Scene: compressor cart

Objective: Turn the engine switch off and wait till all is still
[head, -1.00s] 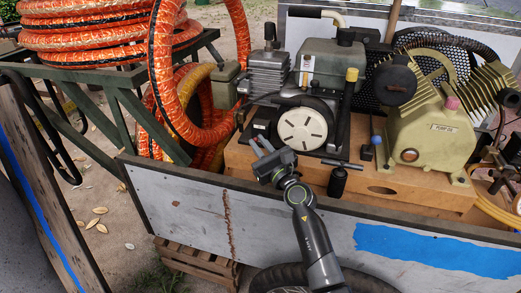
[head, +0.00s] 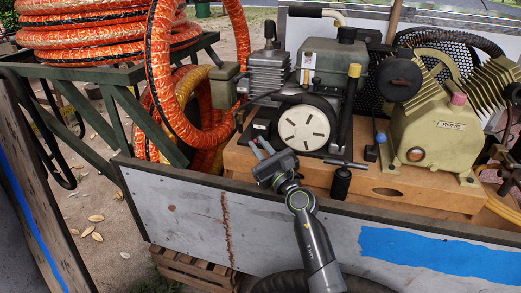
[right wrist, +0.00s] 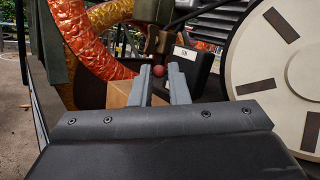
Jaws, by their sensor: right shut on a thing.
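The engine (head: 325,65) stands on the cart's wooden deck, with a white slotted flywheel disc (head: 304,128) that also fills the right of the right wrist view (right wrist: 285,60). A small red knob (right wrist: 158,71) shows between my right fingertips, in front of a dark box with a white "ON" label (right wrist: 182,53). My right gripper (head: 262,147) is at the engine's lower left; in the right wrist view (right wrist: 162,82) its fingers are closed about the red knob. The knob is too small to make out in the head view. My left gripper is not in view.
The cart's grey side panel (head: 185,208) rises between my right arm and the engine. Orange hose coils (head: 90,40) lie on a green stand at left. The beige compressor (head: 435,130) and a black cylinder (head: 341,182) are right of the flywheel.

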